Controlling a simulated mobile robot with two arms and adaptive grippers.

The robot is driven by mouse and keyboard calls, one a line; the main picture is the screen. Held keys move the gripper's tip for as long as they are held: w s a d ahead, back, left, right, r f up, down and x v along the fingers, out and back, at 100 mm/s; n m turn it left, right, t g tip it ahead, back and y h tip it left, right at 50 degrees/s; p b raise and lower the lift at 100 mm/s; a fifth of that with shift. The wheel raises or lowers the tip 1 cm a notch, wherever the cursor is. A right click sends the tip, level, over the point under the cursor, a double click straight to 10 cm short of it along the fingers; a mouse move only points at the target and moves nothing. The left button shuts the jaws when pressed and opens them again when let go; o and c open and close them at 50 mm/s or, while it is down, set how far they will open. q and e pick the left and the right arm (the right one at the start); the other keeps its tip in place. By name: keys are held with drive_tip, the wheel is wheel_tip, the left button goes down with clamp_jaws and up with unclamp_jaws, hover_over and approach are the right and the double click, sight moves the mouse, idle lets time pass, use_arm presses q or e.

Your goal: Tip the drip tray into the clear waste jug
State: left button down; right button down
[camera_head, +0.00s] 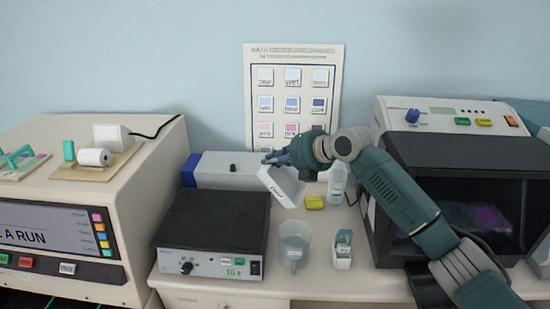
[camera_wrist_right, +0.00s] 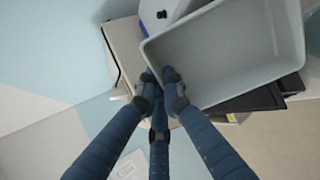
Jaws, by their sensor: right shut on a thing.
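My right gripper (camera_head: 277,160) is shut on the tray's upper edge. In the right wrist view, the blue fingers (camera_wrist_right: 163,82) pinch a corner of the tray (camera_wrist_right: 225,50), whose open inside shows; I cannot make out any liquid in it. The jug stands upright on the bench with a pale label. My left gripper is not in view.
A black-topped box with a knob (camera_head: 210,222) stands left of the jug. A small labelled holder (camera_head: 343,250) stands to its right. A yellow block (camera_head: 314,202) and a white bottle (camera_head: 337,184) are behind. A dark-windowed machine (camera_head: 465,205) fills the right side.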

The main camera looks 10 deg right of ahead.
drive_tip(key=shift+w+a+g, duration=0.3)
drive_tip(key=shift+a, duration=0.05)
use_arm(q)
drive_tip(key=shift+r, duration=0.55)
use_arm(e)
drive_tip(key=shift+s, duration=0.1)
drive_tip(key=shift+d, duration=0.1)
drive_tip(key=shift+w+a+f+g+h+p, duration=0.2)
drive_tip(key=shift+w+a+g+h+p, duration=0.1)
drive_tip(key=shift+w+a+h, duration=0.1)
drive_tip(key=shift+w+a+f+g+h, duration=0.5)
drive_tip(key=shift+a+f+g+h, duration=0.1)
drive_tip(key=shift+f, duration=0.1)
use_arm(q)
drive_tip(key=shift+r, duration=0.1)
use_arm(e)
drive_tip(key=shift+d, duration=0.15)
